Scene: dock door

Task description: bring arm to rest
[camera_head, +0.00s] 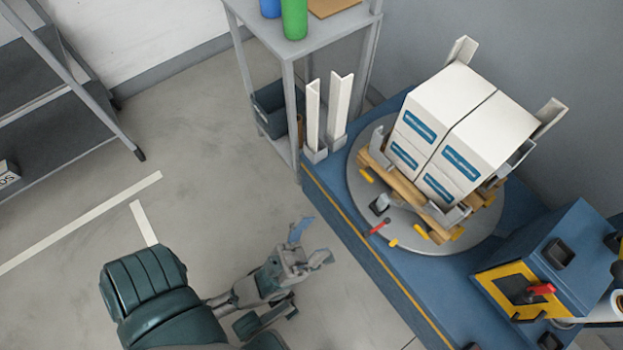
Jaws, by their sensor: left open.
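My left arm comes in from the bottom left. Its gripper (310,243) is open and empty, with its fingers spread, over the bare floor. It is apart from the blue platform to its right and touches nothing that I can see. My right gripper does not show.
A blue platform (335,208) carries a round grey turntable (362,196) with white boxes (488,125) on a small wooden pallet. A blue and yellow machine (525,270) stands at the right. A grey shelf (325,28) stands at the back, a dark rack (50,140) at left. Floor between is clear.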

